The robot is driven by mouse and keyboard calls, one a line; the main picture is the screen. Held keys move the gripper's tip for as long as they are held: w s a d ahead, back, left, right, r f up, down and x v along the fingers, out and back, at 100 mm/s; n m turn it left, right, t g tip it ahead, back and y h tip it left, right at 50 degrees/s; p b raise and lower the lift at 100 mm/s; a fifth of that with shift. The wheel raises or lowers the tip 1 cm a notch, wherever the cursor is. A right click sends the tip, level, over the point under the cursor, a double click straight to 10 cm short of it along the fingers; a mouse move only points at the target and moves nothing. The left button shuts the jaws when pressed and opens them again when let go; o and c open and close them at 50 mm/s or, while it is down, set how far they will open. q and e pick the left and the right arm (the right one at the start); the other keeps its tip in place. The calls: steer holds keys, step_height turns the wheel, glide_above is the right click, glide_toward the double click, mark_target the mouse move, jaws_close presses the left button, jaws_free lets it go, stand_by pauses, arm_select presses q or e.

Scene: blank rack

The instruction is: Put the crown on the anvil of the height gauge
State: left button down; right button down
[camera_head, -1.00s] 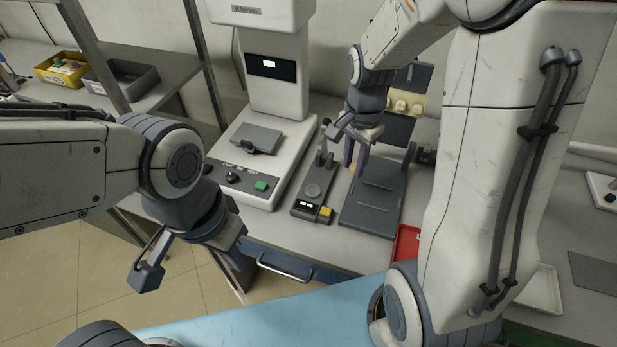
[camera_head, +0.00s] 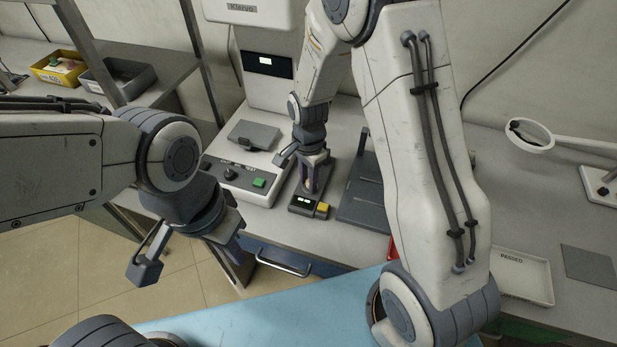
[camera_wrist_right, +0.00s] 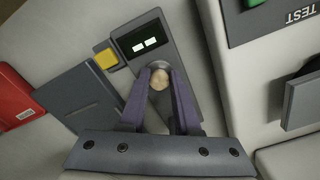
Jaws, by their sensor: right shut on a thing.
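The crown (camera_wrist_right: 160,82) is a small cream, tooth-like piece held between the purple fingers of my right gripper (camera_wrist_right: 161,76) in the right wrist view. The height gauge (camera_head: 305,207) is a dark slab with a lit display and a yellow button; it also shows in the right wrist view (camera_wrist_right: 183,84). My right gripper (camera_head: 311,190) is over the gauge's plate, shut on the crown. The crown appears over the round anvil (camera_wrist_right: 158,66), which it mostly hides. I cannot tell whether they touch. My left gripper (camera_head: 235,262) points down in front of the bench; its fingertips are unclear.
The white Klervo machine (camera_head: 244,160) stands left of the gauge. A dark fixture plate (camera_head: 363,190) lies to the right, with a red tray (camera_wrist_right: 14,98) beyond it. A white PASSED tray (camera_head: 522,277) and a magnifier lamp (camera_head: 530,135) are further right.

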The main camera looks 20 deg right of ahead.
mark_target(308, 182)
steer(key=shift+f, duration=0.2)
steer(key=c, duration=0.6)
jaws_free()
steer(key=shift+r, duration=0.1)
step_height(308, 182, up, 12)
steer(key=s+a+r+n, duration=0.1)
steer(key=s+a+n, duration=0.1)
steer(key=s+n, duration=0.4)
steer(key=s+a+r+n, duration=0.2)
steer(key=s+a+n, duration=0.1)
steer(key=s+n, duration=0.4)
steer(key=s+a+r+n+y, duration=0.1)
steer(key=s+a+r+n, duration=0.1)
steer(key=s+n, duration=0.5)
steer(key=shift+s+a, duration=0.25)
steer(key=shift+s, duration=0.45)
steer(key=shift+s+a, duration=0.2)
steer(key=shift+s, duration=0.45)
